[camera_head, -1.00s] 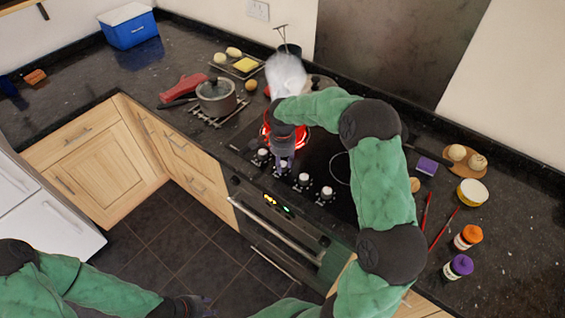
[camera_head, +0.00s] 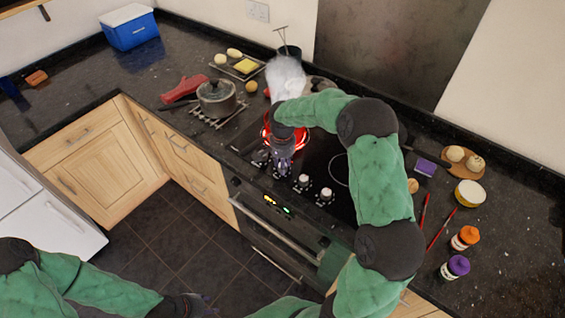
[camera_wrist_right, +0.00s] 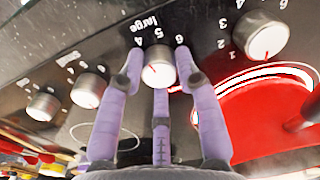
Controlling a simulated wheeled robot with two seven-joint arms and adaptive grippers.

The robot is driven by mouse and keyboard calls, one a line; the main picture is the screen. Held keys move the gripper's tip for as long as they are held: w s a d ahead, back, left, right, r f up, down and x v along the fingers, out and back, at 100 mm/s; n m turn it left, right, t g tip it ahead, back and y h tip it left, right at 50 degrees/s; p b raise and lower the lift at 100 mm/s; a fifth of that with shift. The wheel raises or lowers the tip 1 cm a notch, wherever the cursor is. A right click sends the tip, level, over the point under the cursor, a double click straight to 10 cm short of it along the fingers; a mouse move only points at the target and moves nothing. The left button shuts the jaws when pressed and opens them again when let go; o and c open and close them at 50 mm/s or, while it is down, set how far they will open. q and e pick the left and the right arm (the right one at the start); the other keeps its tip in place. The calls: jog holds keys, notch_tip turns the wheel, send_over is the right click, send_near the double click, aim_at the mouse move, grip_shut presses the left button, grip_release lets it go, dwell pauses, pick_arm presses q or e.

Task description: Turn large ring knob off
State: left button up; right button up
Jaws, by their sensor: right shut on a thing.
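The large ring knob (camera_wrist_right: 158,70) is a round silver knob with a red pointer mark, under the word "large" and the numbers 4, 5 and 6. In the right wrist view, my right gripper (camera_wrist_right: 158,72) has its purple fingers closed around this knob. In the head view, my right gripper (camera_head: 282,165) is at the stove's front control row and hides the knob. A ring (camera_head: 303,134) on the cooktop glows red behind the gripper. My left gripper (camera_head: 195,306) is low at the bottom edge, away from the stove; its fingers are unclear.
Other silver knobs (camera_head: 326,195) stand in the same row; another knob (camera_wrist_right: 262,38) is close beside my fingers. A pot (camera_head: 217,97) is left of the cooktop. A steaming vessel is behind my right arm. Jars (camera_head: 465,238) and red utensils are at the right.

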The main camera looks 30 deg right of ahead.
jog(key=n+p, duration=0.1)
jog(key=n, duration=0.3)
jog(key=shift+n, duration=0.4)
jog(key=n+p, duration=0.1)
jog(key=n, duration=0.3)
jog(key=n+p, duration=0.1)
jog(key=n, duration=0.3)
jog(key=n+p, duration=0.1)
jog(key=n, duration=0.3)
jog(key=shift+n+p, duration=0.3)
jog(key=n+p, duration=0.1)
jog(key=n, duration=0.2)
jog(key=shift+n, duration=0.3)
jog(key=n+p, duration=0.1)
jog(key=n, duration=0.3)
jog(key=shift+n+p, duration=0.3)
jog(key=n+p, duration=0.1)
jog(key=n, duration=0.3)
jog(key=shift+n+p, duration=0.95)
jog(key=shift+n, duration=1.25)
